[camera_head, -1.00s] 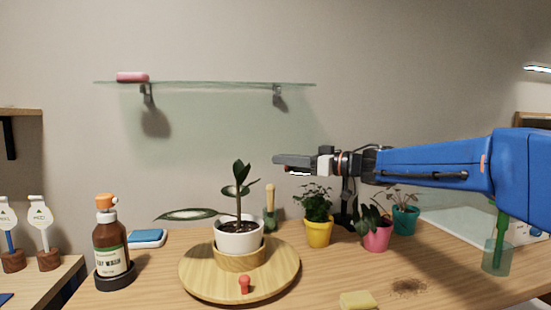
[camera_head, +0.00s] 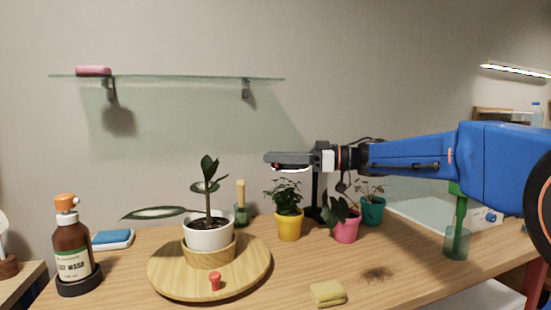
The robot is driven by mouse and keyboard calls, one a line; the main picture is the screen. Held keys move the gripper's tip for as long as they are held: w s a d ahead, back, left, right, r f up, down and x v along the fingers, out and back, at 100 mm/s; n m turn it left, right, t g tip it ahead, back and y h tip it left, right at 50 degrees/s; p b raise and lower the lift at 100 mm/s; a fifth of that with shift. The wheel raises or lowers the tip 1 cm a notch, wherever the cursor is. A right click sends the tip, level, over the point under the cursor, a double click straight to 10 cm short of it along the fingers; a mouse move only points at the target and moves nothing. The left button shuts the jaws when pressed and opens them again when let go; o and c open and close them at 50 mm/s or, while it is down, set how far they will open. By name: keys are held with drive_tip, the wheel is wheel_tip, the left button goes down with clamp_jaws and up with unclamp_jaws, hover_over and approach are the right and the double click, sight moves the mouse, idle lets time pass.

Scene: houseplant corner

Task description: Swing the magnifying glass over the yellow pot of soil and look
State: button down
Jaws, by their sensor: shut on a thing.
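The yellow pot (camera_head: 289,227) stands upright on the wooden table, right of the turntable, with a bushy green plant in it; the leaves hide its soil. My gripper (camera_head: 288,158) is level above that plant, clear of the leaves. It is shut on what seems to be the magnifying glass (camera_head: 292,170), of which only a bright white edge shows under the dark fingers. The black stand post (camera_head: 315,195) rises behind, just right of the yellow pot. The lens itself is hidden, so I cannot tell how it is tilted.
A pink pot (camera_head: 346,231) and a teal pot (camera_head: 371,212) stand right of the yellow one. A white pot (camera_head: 208,234) sits on the round wooden turntable (camera_head: 165,278). A yellow sponge (camera_head: 328,294) lies in front. A glass shelf (camera_head: 180,78) hangs on the wall.

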drive_tip(key=c, duration=1.7)
unclamp_jaws()
drive_tip(key=shift+o, duration=0.2)
drive_tip(key=shift+d, duration=0.1)
drive_tip(key=s+d, duration=0.3)
drive_tip(key=d, duration=1.4)
drive_tip(key=shift+s, duration=0.1)
